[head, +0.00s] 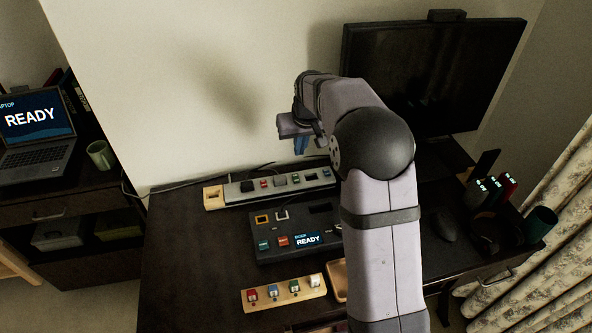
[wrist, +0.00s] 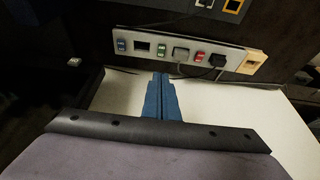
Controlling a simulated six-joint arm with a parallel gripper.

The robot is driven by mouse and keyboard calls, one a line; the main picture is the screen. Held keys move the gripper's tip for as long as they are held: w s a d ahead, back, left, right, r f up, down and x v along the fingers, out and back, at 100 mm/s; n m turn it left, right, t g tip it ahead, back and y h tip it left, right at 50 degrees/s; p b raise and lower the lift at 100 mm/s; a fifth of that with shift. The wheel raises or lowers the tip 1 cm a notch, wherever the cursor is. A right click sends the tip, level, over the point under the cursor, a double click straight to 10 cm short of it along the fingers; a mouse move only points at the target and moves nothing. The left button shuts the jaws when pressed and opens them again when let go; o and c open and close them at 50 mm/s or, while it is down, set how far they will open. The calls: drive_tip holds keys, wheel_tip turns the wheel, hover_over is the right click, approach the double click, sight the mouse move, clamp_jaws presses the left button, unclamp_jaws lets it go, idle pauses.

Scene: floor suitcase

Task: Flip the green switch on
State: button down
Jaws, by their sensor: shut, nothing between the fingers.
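A small green switch (head: 295,178) sits on the grey power strip (head: 236,193) along the back of the desk, between a grey plug and an empty socket. It also shows in the wrist view (wrist: 161,51), just beyond my fingertips. Whether it is on or off is too small to tell. My gripper (head: 300,146) hangs above the strip in front of the wall, with blue fingers. In the wrist view the fingers (wrist: 160,75) are shut together and empty, pointing toward the green switch and apart from it.
The strip also holds a red switch (head: 264,184), a blue switch (head: 326,172) and a black plug (head: 247,186). A dark panel (head: 275,232) reading READY lies in front, then a wooden switch block (head: 262,302). A monitor (head: 455,70) stands at the right.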

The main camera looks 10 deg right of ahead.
sight(295, 175)
drive_tip(key=shift+f, duration=0.1)
drive_tip(key=p+x, duration=0.1)
drive_tip(key=x, duration=0.3)
drive_tip(key=p+x, duration=0.1)
drive_tip(key=x, duration=0.4)
drive_tip(key=p+x, duration=0.1)
drive_tip(key=x, duration=0.3)
drive_tip(key=shift+s+f+p, duration=0.2)
drive_tip(key=shift+f+p, duration=0.15)
drive_tip(key=shift+f, duration=0.15)
